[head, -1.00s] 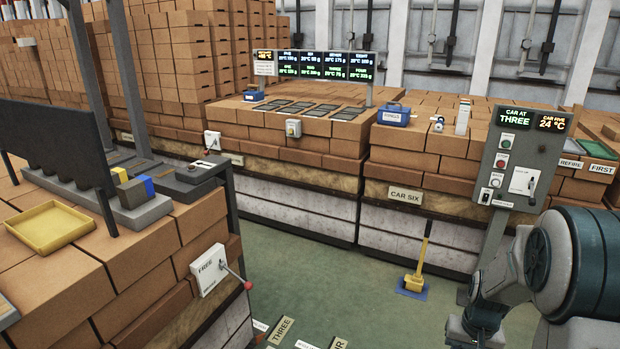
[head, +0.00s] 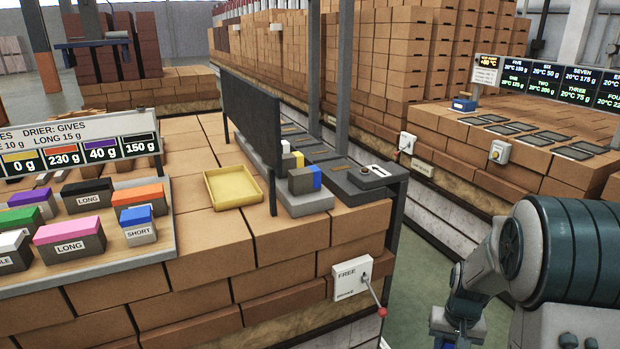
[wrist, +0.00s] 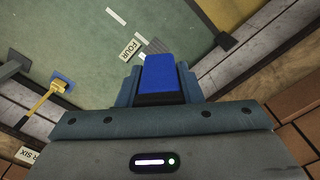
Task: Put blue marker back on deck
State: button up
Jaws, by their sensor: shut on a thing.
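My gripper (wrist: 160,88) is shut on a blue-topped block, the blue marker (wrist: 160,72), with a dark lower part, in the wrist view. It is held up above the green floor. A wooden board (head: 150,262) at the left carries several colour-topped markers, some labelled LONG; whether this is the deck I cannot tell. Another blue-topped block (head: 137,216) labelled SHORT stands on it, beside an orange-topped one (head: 138,194). My gripper is well away from that board.
A yellow tray (head: 232,188) sits on the brick stack, next to a grey holder (head: 305,200) with small yellow, grey and blue blocks. A dark upright panel (head: 250,120) stands behind. A lever box (head: 351,278) is on the stack's front. Open floor lies between the stacks.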

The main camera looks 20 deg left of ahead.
aim_at(196, 223)
jog(key=u, duration=0.75)
jog(key=i, duration=0.65)
jog(key=u, duration=0.55)
